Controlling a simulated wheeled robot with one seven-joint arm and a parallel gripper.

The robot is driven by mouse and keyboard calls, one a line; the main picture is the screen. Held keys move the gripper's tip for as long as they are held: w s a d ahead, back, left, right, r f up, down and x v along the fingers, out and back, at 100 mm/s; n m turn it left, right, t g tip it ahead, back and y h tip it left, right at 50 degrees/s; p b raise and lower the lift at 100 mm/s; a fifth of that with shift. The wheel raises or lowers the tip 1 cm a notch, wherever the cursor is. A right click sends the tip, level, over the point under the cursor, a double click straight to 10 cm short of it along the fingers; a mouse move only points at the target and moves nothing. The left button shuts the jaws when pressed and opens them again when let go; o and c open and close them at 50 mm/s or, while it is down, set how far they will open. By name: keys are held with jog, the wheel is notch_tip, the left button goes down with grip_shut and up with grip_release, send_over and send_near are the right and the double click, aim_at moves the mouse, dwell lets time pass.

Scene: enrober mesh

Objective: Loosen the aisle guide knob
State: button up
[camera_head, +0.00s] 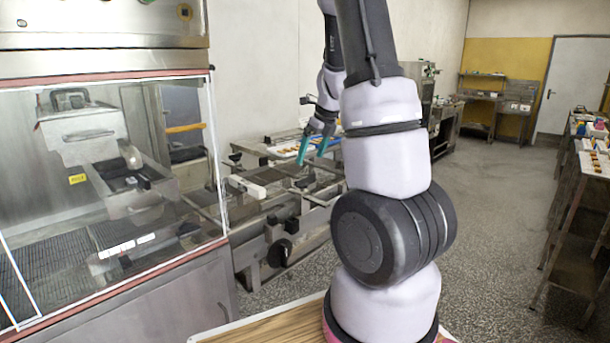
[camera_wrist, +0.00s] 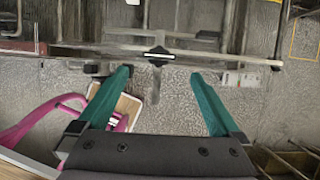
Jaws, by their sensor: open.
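My gripper (camera_head: 313,150) is open and empty, with its teal fingers pointing down above the conveyor frame beside the glazed machine. In the wrist view my gripper (camera_wrist: 161,75) has its fingertips spread wide. A dark knob with a light bar across it (camera_wrist: 158,54) sits on a rail, just beyond and between the fingertips in the picture; it looks like the aisle guide knob. Nothing is seen touching it. In the head view a dark knob (camera_head: 304,182) shows on the frame below my fingers, probably the same one. I cannot tell the exact height gap.
The glazed machine (camera_head: 110,185) stands at the left. A tray with small pieces (camera_head: 290,150) lies behind my gripper. A long bench (camera_head: 572,190) stands at the right; the speckled floor between is clear.

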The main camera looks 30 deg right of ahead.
aim_at(302, 179)
jog(key=x, duration=0.9)
jog(key=shift+s, duration=0.1)
jog(key=c, duration=1.2)
